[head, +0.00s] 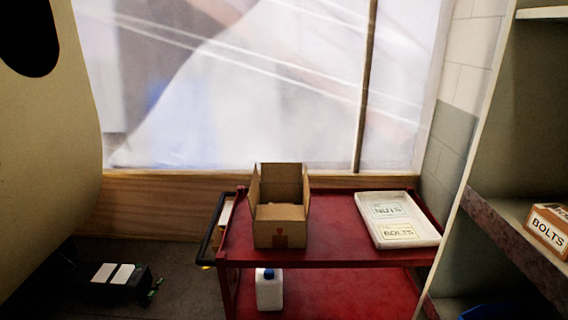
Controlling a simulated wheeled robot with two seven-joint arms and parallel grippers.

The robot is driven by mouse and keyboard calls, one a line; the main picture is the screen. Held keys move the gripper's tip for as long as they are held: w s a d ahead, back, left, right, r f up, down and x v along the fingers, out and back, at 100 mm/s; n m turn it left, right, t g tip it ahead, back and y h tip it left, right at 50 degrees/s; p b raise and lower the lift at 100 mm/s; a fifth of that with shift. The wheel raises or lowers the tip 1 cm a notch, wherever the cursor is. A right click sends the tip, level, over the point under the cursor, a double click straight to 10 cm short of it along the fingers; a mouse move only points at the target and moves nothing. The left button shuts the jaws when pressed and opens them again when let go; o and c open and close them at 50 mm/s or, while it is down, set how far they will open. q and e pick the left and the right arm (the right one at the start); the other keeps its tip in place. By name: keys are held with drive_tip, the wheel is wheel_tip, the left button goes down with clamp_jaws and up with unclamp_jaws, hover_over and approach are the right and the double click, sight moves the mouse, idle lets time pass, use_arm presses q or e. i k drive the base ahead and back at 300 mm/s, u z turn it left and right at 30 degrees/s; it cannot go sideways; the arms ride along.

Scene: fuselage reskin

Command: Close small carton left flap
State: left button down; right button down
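A small brown cardboard carton (280,232) stands upright on the top shelf of a red cart, left of the shelf's middle. Its top is open. The back flap (281,172) stands up, and the left flap (255,186) stands up at the carton's left side. A flap also stands at the right side (305,190). Light brown cardboard shows inside the opening; I cannot tell whether it is a folded front flap or contents. Neither of my grippers is in view.
The red cart (340,222) has a black handle at its left. A white tray (428,237) with NUTS and BOLTS labels lies on its right. A white jug (269,294) stands below. Shelving with a BOLTS box (548,229) is at right; a black case (118,283) lies at left.

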sight(271, 172)
drive_tip(key=u, duration=1.5)
drive_tip(key=i, duration=2.1)
drive_tip(key=z, duration=2.85)
